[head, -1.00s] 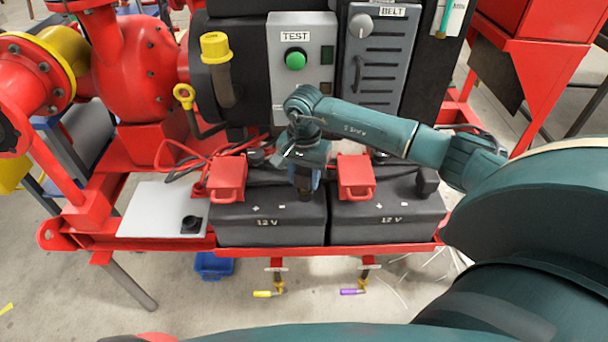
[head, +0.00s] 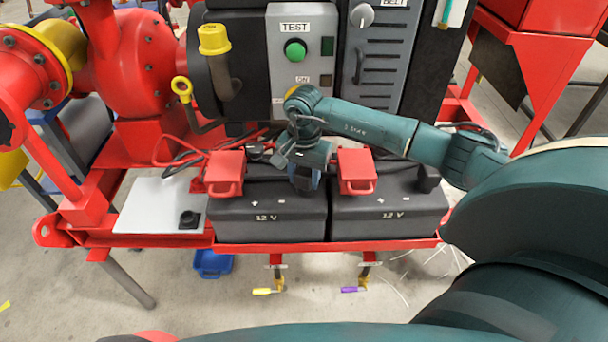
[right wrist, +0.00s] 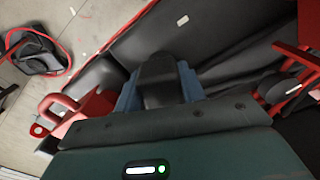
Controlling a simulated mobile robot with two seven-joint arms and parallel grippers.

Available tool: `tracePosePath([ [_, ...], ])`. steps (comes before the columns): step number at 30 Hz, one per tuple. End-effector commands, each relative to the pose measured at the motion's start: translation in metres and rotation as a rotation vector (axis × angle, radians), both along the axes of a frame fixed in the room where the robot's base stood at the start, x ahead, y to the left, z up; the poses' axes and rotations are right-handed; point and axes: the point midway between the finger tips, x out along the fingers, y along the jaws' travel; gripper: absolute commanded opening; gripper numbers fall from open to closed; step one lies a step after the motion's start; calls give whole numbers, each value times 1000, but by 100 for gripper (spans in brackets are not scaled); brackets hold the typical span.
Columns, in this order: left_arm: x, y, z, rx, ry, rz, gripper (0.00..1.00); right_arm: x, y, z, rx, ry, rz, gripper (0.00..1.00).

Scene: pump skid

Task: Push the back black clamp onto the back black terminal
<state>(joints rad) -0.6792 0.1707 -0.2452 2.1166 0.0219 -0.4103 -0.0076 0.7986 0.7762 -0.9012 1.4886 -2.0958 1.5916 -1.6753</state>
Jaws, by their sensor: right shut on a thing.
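My right gripper (head: 306,181) is over the left 12 V battery (head: 268,218), near its right end and between two red clamps. In the right wrist view its blue fingers are shut on a black clamp (right wrist: 158,82). In the head view the gripper mostly covers this clamp. The black terminal is hidden under the gripper and clamp, so I cannot tell whether they touch. One red clamp (head: 226,172) sits on the left battery and the other (head: 356,171) on the right battery (head: 388,213). My left gripper is out of view.
A grey panel with a green TEST button (head: 295,50) stands close behind the batteries. A yellow-capped pipe (head: 214,42) and red cables (head: 190,150) are to the left. A pale plate (head: 155,205) with a black knob lies left of the batteries.

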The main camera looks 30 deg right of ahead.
Motion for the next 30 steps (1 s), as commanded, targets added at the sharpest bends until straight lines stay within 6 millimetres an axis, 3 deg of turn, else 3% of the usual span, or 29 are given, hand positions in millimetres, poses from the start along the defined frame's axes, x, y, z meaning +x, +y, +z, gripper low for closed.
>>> tracePosePath([
  [9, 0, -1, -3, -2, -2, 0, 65, 0, 0, -3, 0, 0, 0, 9],
  [10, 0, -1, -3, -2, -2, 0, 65, 0, 0, -3, 0, 0, 0, 41],
  [18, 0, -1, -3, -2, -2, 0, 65, 0, 0, -3, 0, 0, 0, 63],
  [30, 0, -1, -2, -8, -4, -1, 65, 0, 0, -3, 0, 0, 0, 65],
])
